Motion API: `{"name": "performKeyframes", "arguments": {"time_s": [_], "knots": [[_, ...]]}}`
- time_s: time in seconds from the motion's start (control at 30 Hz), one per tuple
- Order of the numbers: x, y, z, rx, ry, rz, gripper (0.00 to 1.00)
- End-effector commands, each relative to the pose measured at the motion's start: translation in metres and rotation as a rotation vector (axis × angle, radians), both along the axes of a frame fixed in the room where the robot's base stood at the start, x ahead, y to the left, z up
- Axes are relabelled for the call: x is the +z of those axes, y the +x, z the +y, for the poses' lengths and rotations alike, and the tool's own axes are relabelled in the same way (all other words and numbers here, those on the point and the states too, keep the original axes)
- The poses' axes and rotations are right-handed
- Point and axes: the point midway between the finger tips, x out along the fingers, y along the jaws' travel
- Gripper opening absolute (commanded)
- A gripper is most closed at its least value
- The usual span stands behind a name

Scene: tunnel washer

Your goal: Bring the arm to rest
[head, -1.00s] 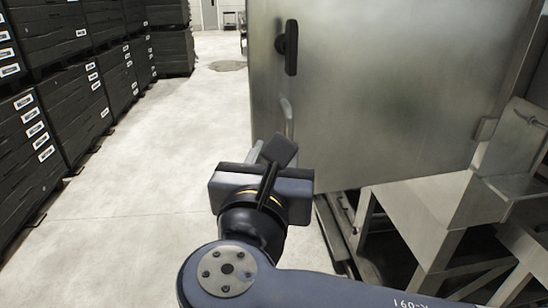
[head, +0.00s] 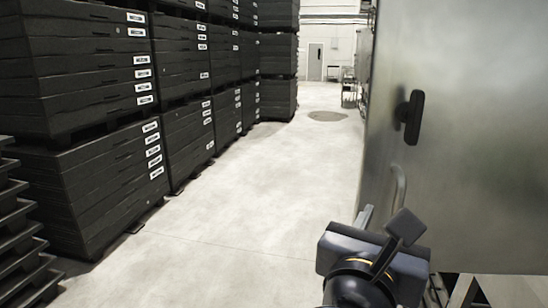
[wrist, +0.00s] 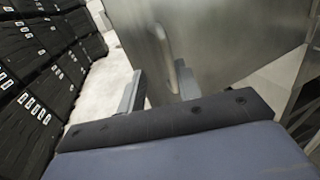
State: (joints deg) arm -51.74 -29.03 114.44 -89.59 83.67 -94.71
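In the head view my gripper (head: 366,222) is at the lower right, in front of the washer's steel door. One finger shows there and the other is hidden behind the wrist. A curved metal bar handle (head: 400,184) on the door stands just beyond the gripper. I cannot tell whether they touch.
The large steel door panel (head: 470,150) with a black latch (head: 411,117) fills the right side. Tall stacks of black crates (head: 95,185) line the left. A clear concrete floor aisle (head: 255,195) runs between them to a far door (head: 315,62).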

Motion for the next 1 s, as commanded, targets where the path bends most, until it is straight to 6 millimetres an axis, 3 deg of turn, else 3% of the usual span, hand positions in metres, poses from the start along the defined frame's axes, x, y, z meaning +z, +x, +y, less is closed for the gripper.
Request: {"name": "performKeyframes", "arguments": {"time_s": [1.0], "knots": [[0.000, 0.054, -0.034, -0.002, -0.001, 0.001, 0.33]]}}
